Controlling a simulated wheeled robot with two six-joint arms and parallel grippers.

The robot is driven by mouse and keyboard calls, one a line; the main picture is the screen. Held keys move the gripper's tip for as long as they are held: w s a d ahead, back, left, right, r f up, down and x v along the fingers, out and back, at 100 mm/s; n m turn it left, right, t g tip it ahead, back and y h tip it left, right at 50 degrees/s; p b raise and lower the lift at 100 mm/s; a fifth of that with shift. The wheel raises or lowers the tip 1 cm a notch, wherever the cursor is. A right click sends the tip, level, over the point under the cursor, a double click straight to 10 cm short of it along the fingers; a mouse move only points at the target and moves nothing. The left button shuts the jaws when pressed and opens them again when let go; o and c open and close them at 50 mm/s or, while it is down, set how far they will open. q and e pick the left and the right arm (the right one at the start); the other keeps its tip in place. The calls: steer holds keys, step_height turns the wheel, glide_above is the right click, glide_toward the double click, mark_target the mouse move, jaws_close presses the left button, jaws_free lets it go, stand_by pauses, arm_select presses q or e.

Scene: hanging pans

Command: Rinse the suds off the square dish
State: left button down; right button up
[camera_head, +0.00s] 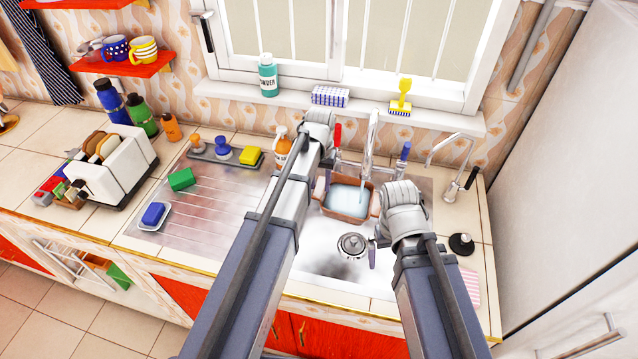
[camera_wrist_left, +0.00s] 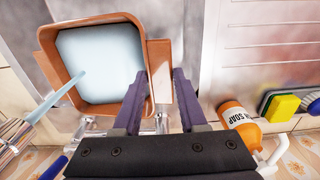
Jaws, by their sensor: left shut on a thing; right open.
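The square dish (camera_head: 340,213) is brown-orange with a pale blue filling, held over the sink under the tap (camera_head: 371,145). In the left wrist view the dish (camera_wrist_left: 131,104) shows from above, and a pale blue stream (camera_wrist_left: 62,96) runs from the tap into it. I cannot tell suds from water inside. My left gripper (camera_wrist_left: 159,85) is shut on the handle at the dish's side; in the head view this gripper (camera_head: 323,182) is partly hidden by its own arm. My right gripper (camera_head: 374,243) is open and empty, over the sink at the dish's lower right.
The sink (camera_head: 315,262) has a round drain strainer (camera_head: 352,244). An orange soap bottle (camera_head: 282,148) stands behind my left arm; it also shows in the left wrist view (camera_wrist_left: 237,122). A drainboard (camera_head: 205,205) with sponges lies left. A black stopper (camera_head: 461,244) lies right.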

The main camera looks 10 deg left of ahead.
arm_select(q)
steer(key=shift+s+d, duration=0.1)
steer(key=shift+d, duration=0.15)
stand_by(0.3)
steer(key=shift+s+d, duration=0.15)
steer(key=shift+d, duration=0.2)
steer(key=shift+a, duration=0.3)
steer(key=shift+w+a, duration=0.25)
steer(key=shift+a, duration=0.05)
stand_by(0.5)
steer(key=s+a, duration=0.3)
steer(key=s, duration=0.4)
steer(key=shift+s, duration=0.2)
stand_by(0.5)
stand_by(0.9)
steer(key=shift+s+a+r, duration=0.1)
stand_by(0.4)
